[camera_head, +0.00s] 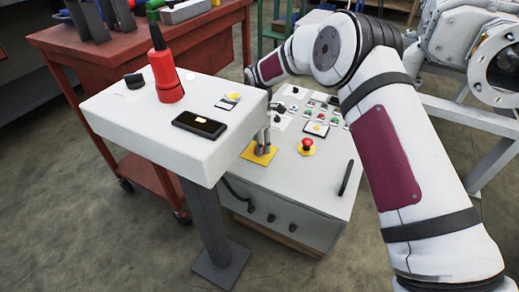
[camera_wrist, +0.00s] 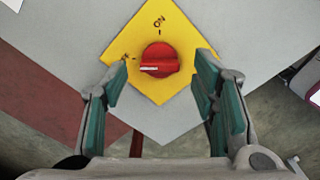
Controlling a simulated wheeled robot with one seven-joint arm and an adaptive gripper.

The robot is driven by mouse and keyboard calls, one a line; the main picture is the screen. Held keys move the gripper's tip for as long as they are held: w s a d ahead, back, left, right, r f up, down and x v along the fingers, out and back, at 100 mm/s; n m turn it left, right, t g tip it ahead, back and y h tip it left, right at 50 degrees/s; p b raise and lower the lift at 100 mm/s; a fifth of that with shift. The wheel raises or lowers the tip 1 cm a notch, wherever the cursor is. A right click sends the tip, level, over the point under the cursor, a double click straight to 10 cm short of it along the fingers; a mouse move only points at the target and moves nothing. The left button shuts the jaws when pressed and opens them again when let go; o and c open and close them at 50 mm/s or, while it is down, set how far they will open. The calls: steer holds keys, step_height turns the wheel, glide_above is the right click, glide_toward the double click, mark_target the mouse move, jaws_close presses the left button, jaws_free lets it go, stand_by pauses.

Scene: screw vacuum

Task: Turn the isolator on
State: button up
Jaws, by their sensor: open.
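The isolator is a red rotary knob (camera_wrist: 159,60) on a yellow diamond plate (camera_wrist: 160,92). The plate carries an "ON" mark at the top and another mark at its left, partly hidden by a finger. The knob's ridge lies roughly level across the picture, pointing toward the left mark rather than "ON". My gripper (camera_wrist: 160,82) is open, with one teal-padded finger on each side of the knob and a gap to each. In the head view my gripper (camera_head: 264,145) is down over the yellow plate (camera_head: 259,157) and hides the knob.
A red cart (camera_head: 140,45) is behind.

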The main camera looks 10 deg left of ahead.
steer(key=shift+f, duration=1)
